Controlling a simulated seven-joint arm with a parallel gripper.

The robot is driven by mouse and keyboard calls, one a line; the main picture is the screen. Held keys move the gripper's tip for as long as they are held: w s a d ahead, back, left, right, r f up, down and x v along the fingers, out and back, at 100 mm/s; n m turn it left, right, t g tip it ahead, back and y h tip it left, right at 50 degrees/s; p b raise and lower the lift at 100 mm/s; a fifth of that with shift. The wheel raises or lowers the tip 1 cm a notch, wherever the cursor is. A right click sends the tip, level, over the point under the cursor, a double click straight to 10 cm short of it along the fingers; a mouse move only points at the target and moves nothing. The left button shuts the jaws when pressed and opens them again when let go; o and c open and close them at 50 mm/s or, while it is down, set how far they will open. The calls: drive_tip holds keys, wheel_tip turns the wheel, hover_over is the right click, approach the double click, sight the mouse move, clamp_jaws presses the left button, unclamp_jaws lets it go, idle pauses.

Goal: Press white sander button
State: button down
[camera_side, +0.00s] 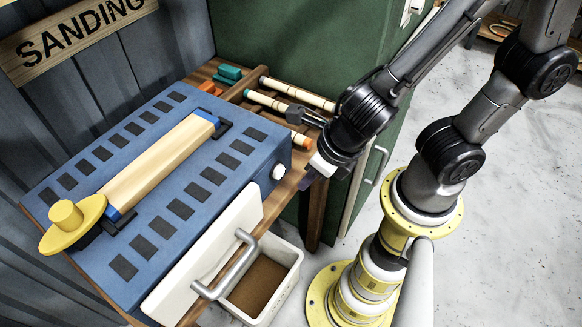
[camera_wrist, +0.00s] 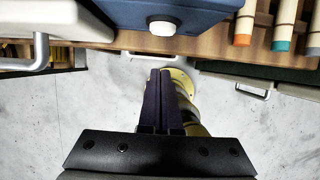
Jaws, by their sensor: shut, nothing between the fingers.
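The white sander button (camera_side: 279,171) is a short round knob on the right end face of the blue sander (camera_side: 160,250). In the wrist view the button (camera_wrist: 163,26) sticks out from the blue housing (camera_wrist: 190,14), near the top centre. My gripper (camera_side: 306,184) is to the right of the button in the side view, apart from it. In the wrist view its dark fingers (camera_wrist: 160,73) are together and empty, with their tips below the button in the picture and a visible gap between. Nothing covers the button in either view.
A white drawer front with a grey handle (camera_side: 232,262) hangs open along the sander's front, above a white bin (camera_side: 290,257). Rattan sticks (camera_side: 298,94) lie on the wooden table behind my gripper. A green cabinet (camera_side: 290,40) stands behind. Open floor lies right.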

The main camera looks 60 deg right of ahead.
sight(280, 168)
drive_tip(key=shift+w+r, duration=0.1)
drive_tip(key=shift+w, duration=1.75)
drive_tip(key=shift+w, duration=0.85)
drive_tip(key=shift+w+a+r, duration=0.1)
drive_tip(key=shift+w, duration=0.05)
drive_tip(key=shift+r, duration=0.1)
drive_tip(key=shift+s, duration=0.45)
drive_tip(key=s+r, duration=0.7)
drive_tip(key=r, duration=0.1)
drive_tip(key=shift+s+r, duration=0.15)
drive_tip(key=shift+r, duration=0.2)
